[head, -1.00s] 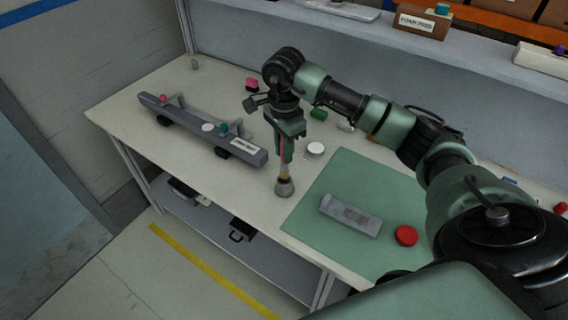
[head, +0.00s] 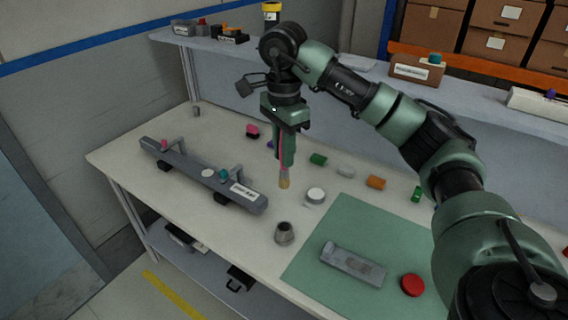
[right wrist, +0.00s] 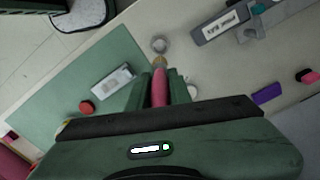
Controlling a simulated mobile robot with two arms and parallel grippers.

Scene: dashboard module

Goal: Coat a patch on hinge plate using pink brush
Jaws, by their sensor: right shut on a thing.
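My right gripper (head: 284,152) is shut on the pink brush (head: 283,180), which hangs bristles down above the table. In the right wrist view the brush's pink handle (right wrist: 159,88) sits between the fingers (right wrist: 163,90). The brush tip is clear of a small grey cup (head: 284,233) standing on the table, which also shows in the right wrist view (right wrist: 160,44). The hinge plate (head: 353,264) appears to be the grey metal piece lying on the green mat (head: 310,262), with a patch on its face. My left gripper is not in view.
A long dark rail with a label (head: 205,178) lies at the left of the table. A white round lid (head: 315,195) is behind the cup. A red disc (head: 412,285) lies on the mat. Several small coloured blocks lie near the back, under a shelf (head: 345,72).

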